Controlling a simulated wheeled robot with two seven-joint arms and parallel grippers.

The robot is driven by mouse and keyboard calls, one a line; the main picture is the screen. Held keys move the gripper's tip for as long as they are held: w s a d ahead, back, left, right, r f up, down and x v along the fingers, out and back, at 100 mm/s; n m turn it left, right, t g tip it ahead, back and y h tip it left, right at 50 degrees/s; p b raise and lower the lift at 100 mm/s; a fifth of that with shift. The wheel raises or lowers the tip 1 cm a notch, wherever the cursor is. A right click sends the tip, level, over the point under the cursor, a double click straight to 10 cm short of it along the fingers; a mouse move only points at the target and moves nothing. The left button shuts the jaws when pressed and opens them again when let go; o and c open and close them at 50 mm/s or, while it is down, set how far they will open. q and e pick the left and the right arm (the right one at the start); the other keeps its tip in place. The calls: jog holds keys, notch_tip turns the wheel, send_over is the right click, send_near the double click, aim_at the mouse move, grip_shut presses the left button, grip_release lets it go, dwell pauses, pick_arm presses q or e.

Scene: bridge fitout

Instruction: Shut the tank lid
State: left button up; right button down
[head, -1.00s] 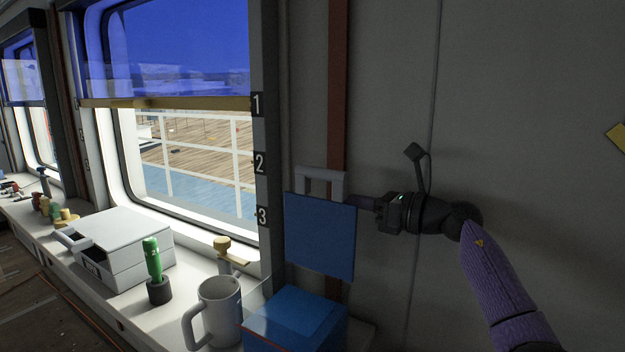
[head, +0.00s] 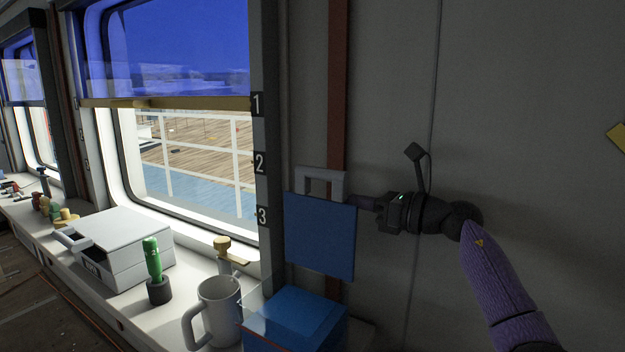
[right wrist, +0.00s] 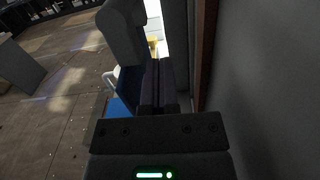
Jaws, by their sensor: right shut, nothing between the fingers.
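The tank (head: 290,330) is a blue box at the bottom of the head view, on the right end of the sill. Its lid (head: 320,238) is a flat blue panel standing upright, open, above the back of the box. A grey loop handle (head: 322,176) sticks up from the lid's top edge. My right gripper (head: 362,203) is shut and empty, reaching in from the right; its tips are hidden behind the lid. In the right wrist view the closed fingers (right wrist: 158,85) lie close beside the blue lid (right wrist: 128,85) and grey handle (right wrist: 122,35); I cannot tell whether they touch. My left gripper is out of view.
A grey mug (head: 219,312) stands just left of the tank. Further left are a green-handled tool in a dark holder (head: 159,290) and a white drawer box (head: 125,240). The window post and wall stand close behind the lid.

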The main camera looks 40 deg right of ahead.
aim_at(352, 205)
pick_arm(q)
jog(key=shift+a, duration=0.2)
pick_arm(e)
jog(key=shift+s+a, duration=0.25)
jog(key=shift+a, duration=0.55)
jog(key=shift+s+a, duration=0.2)
jog(key=shift+a, duration=0.6)
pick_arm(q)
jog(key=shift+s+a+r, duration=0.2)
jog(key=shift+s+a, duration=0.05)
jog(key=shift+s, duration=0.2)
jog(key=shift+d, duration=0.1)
